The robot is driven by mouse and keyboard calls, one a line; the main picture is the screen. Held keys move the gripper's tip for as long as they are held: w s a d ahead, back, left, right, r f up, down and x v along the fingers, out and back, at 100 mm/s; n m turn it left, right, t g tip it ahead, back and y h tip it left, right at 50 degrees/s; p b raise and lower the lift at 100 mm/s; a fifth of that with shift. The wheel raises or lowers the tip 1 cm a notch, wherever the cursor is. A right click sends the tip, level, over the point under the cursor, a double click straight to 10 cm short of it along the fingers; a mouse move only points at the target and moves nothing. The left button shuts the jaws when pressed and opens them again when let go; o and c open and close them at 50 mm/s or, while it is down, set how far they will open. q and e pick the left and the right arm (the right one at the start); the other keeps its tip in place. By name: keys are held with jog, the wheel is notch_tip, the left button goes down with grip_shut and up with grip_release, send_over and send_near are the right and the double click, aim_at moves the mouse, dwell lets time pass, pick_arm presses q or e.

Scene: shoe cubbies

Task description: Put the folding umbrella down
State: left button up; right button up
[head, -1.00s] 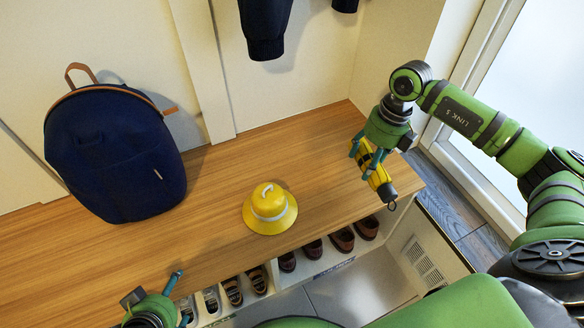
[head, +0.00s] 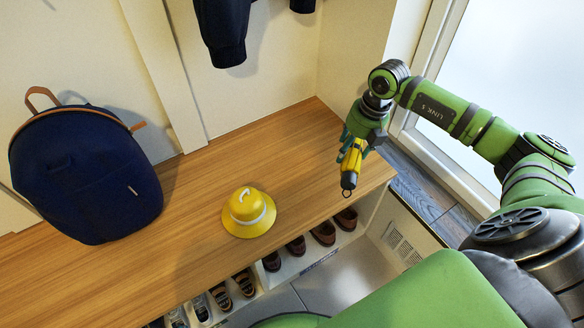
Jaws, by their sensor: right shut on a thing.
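The yellow folding umbrella (head: 351,166) has a dark end pointing down toward the front of the bench. My right gripper (head: 353,148) is shut on it, near the right end of the wooden bench top (head: 300,150). I cannot tell from this view whether the umbrella touches the bench top or hangs above it. The gripper partly hides its upper part. My left gripper is out of the picture.
A yellow hat (head: 248,212) stands mid-bench, and a dark blue backpack (head: 85,175) leans at the left. Several shoes (head: 322,233) fill the cubbies below. Dark clothing (head: 222,30) hangs above. The bench top between hat and umbrella is clear.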

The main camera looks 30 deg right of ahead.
jog(key=w+a+f, duration=0.1)
jog(key=w+a, duration=0.1)
jog(key=w+a+f+b, duration=0.1)
jog(key=a+f, duration=0.1)
jog(key=a, duration=0.1)
jog(key=w+a+f, duration=0.2)
jog(key=shift+w+a+f, duration=0.2)
jog(key=shift+w+f, duration=0.05)
jog(key=shift+w, duration=0.1)
notch_tip(320, 180, down, 3)
jog(key=shift+a+f+b, duration=0.1)
jog(key=shift+f+b, duration=0.05)
jog(key=shift+b, duration=0.5)
jog(key=shift+f, duration=0.45)
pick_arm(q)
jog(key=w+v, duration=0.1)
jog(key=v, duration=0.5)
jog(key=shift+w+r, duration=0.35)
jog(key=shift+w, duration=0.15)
pick_arm(e)
jog(key=shift+r, duration=0.1)
jog(key=o, duration=1.3)
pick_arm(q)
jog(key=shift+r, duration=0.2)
pick_arm(e)
jog(key=shift+o, duration=0.2)
